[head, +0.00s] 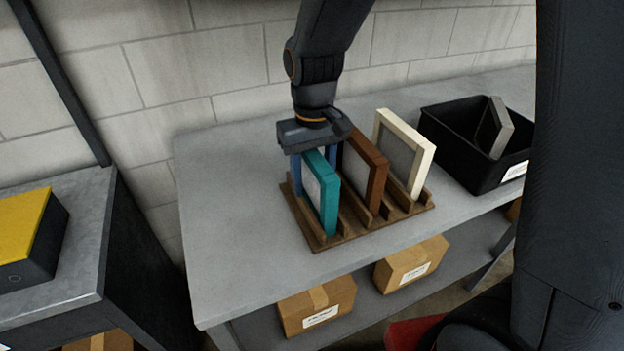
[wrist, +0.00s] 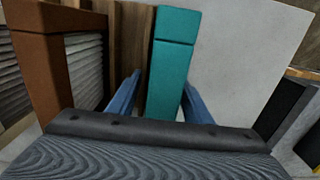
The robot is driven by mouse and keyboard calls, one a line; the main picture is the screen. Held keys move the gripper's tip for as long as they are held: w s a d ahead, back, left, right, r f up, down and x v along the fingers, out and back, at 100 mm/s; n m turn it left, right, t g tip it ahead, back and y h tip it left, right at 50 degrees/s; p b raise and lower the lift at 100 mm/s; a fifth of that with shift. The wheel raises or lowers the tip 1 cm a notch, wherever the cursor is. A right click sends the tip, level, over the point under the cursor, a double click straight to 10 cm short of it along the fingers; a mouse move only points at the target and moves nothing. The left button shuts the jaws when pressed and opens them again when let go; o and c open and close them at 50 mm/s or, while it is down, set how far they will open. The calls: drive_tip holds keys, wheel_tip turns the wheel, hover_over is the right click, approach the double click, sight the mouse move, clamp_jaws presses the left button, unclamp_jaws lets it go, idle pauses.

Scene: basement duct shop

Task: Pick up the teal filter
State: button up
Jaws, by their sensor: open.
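The teal filter (head: 328,205) stands upright in the left slot of a wooden rack (head: 335,241) on the grey bench. In the wrist view its teal top edge (wrist: 172,72) runs between two blue fingers. My gripper (wrist: 160,95) is open and points down over the filter, with one finger on each side. A gap shows between the filter and each finger in that view. In the head view my gripper (head: 314,160) covers the far top part of the filter.
A brown filter (head: 377,178) stands close on the right, and a cream filter (head: 425,165) beyond it. A black bin (head: 455,155) holding a grey filter (head: 493,128) is at the right. The bench (head: 220,220) is clear left of the rack. A block wall stands behind.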

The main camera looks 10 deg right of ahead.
drive_tip(key=shift+f, duration=0.55)
clamp_jaws()
drive_tip(key=shift+r, duration=0.1)
